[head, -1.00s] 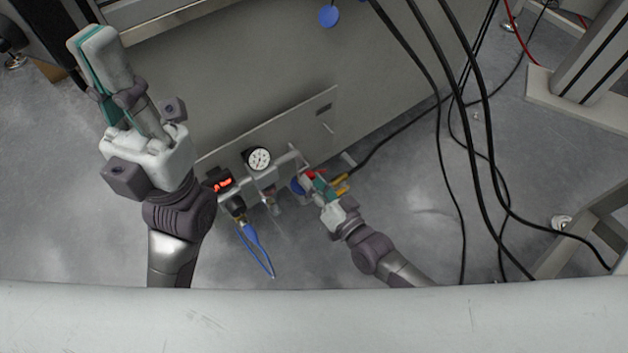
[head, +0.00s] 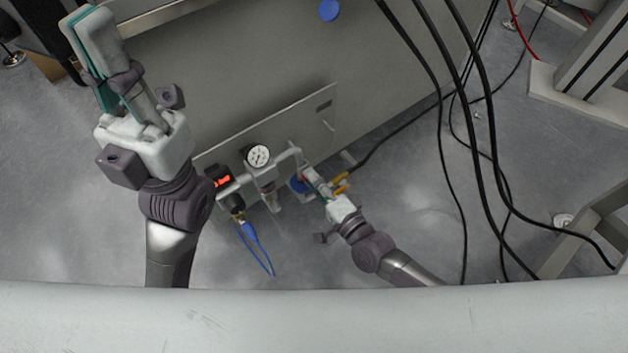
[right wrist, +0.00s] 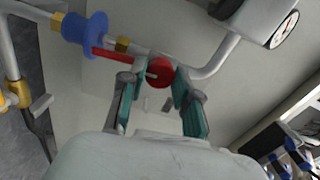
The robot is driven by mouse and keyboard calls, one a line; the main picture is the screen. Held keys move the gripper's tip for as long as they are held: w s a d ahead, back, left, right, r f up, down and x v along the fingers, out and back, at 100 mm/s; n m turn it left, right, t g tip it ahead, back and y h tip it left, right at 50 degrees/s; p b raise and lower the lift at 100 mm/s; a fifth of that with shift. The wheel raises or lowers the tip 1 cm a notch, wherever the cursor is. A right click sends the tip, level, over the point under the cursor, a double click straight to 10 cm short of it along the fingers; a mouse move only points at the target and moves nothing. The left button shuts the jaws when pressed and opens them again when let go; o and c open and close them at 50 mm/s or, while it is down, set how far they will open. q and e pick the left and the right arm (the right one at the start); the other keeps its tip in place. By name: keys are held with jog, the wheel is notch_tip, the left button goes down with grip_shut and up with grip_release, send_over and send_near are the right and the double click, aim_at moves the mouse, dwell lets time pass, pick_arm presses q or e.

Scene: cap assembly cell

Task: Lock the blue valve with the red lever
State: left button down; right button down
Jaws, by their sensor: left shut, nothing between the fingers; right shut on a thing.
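The blue valve (head: 297,184) sits on the pipework in the middle of the head view; in the right wrist view its blue body (right wrist: 84,36) is at the upper left. The red lever (right wrist: 112,55) runs from the blue valve to a round red end at the fingers. My right gripper (right wrist: 155,76) is shut on this red end, with one teal-padded finger on each side. In the head view my right gripper (head: 318,188) is at the valve and mostly hides the lever. My left gripper (head: 88,28) is shut and empty, up at the far left.
Left of the valve are a pressure gauge (head: 257,156), a unit with a red display (head: 222,182) and a blue hose (head: 251,237). Yellow fittings (head: 340,184) are close to the right gripper. Black cables (head: 465,140) hang on the right.

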jog(key=shift+f+m, duration=0.1)
jog(key=shift+m, duration=0.6)
jog(key=c, duration=0.8)
grip_release()
jog(key=v, duration=1.2)
jog(key=shift+d, duration=0.1)
